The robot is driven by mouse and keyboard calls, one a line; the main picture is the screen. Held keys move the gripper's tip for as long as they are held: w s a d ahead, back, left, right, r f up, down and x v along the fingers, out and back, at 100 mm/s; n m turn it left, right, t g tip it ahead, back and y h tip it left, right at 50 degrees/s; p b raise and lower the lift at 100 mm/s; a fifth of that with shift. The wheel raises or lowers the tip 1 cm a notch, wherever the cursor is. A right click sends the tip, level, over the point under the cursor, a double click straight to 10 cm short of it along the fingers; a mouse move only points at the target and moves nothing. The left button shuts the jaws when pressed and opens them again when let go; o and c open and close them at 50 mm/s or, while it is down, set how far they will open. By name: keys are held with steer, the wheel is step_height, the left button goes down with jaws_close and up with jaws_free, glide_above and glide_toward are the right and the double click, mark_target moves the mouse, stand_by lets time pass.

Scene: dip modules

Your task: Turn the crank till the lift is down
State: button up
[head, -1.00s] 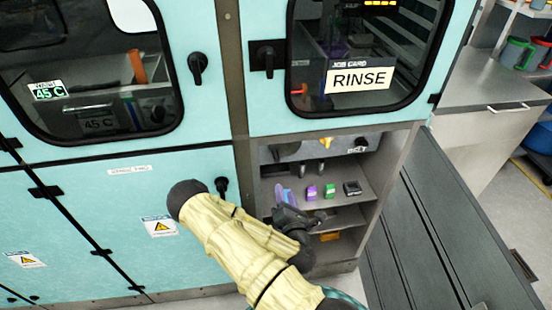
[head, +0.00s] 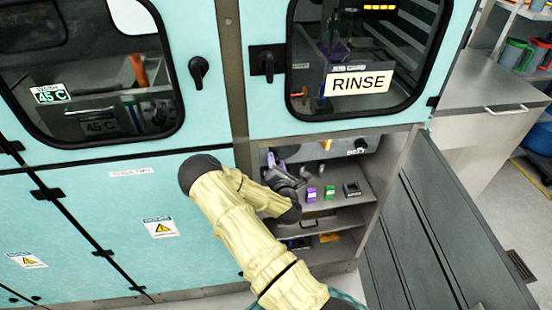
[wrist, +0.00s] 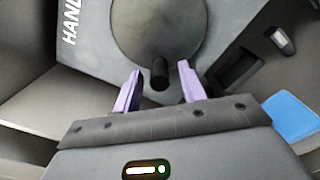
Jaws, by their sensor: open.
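The crank is a round grey disc (wrist: 155,28) on a grey panel in the wrist view, with a dark stubby knob (wrist: 160,72) at its lower part. My gripper (wrist: 160,70) is open, its two purple fingers on either side of the knob with gaps on both sides. Whether the fingertips reach past the knob's end I cannot tell. In the head view my gripper (head: 272,160) is in the upper left of the open bay, and it and my arm mostly hide the crank there. I cannot make out the lift clearly behind the dark windows.
Below the panel, a shelf holds a purple block (head: 311,193), a green block (head: 330,191) and a dark device (head: 352,189). A yellow knob (head: 325,145) and a black knob (head: 360,144) sit right of the crank. The grey door (head: 435,220) stands open at right.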

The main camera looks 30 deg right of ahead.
steer(key=shift+x, duration=0.9)
jaws_close()
steer(key=shift+a+r+m, duration=0.1)
steer(key=shift+m, duration=0.3)
